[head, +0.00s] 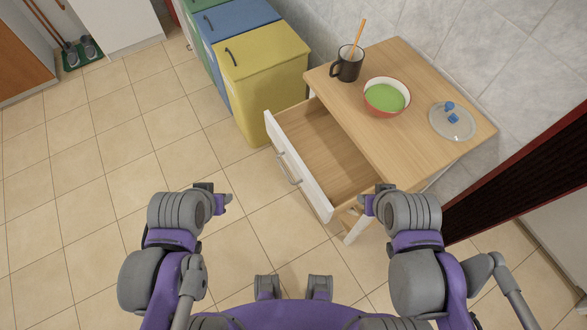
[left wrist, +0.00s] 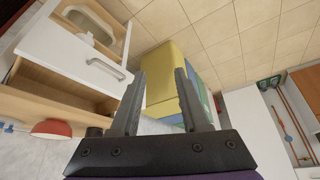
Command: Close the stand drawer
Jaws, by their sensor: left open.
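The wooden stand (head: 410,135) has its drawer (head: 325,150) pulled well out, and the drawer looks empty in the head view. Its white front (head: 300,170) carries a metal bar handle (head: 287,167). In the left wrist view the drawer front (left wrist: 70,52) and handle (left wrist: 106,69) show at the left, tilted. My left gripper (head: 224,204) is apart from the drawer, left of and below the handle. Its two fingers (left wrist: 160,78) are spread with nothing between them. My right gripper (head: 366,205) is near the drawer's right front corner; its fingers are too small to read.
A black mug (head: 347,68) with a stick in it, a bowl of green contents (head: 386,97) and a clear lid (head: 452,122) stand on the stand. Yellow (head: 260,75) and blue (head: 232,20) bins are behind the drawer.

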